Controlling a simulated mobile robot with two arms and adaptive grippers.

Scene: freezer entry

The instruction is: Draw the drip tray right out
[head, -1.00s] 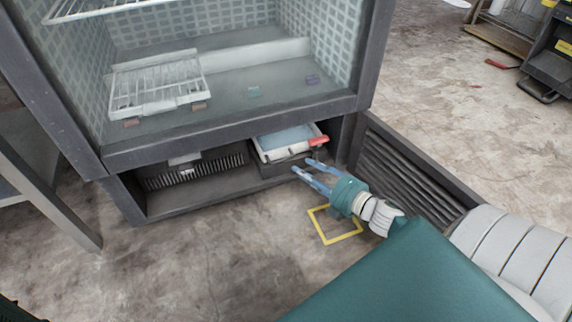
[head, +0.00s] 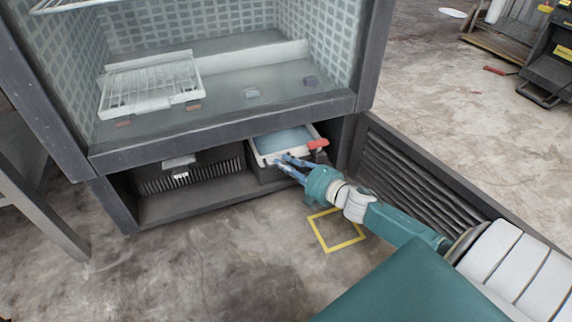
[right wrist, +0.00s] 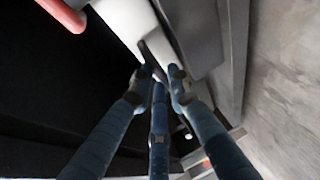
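The drip tray, with a white rim (head: 262,158) and a blue-grey surface of water or ice inside, sits in the right part of the low compartment under the cabinet. A red piece (head: 318,144) is at its right front corner. My right gripper (head: 281,162) is at the tray's front, its blue fingers pointing at it and still apart. In the right wrist view the fingertips (right wrist: 158,78) are around the end of a thin dark bar (right wrist: 152,58) below the pale tray front (right wrist: 128,24); contact cannot be told. My left gripper is not in view.
A finned unit (head: 195,178) fills the compartment's left part. A yellow square (head: 338,243) marks the floor in front. A wire rack (head: 150,85) stands inside the cabinet above.

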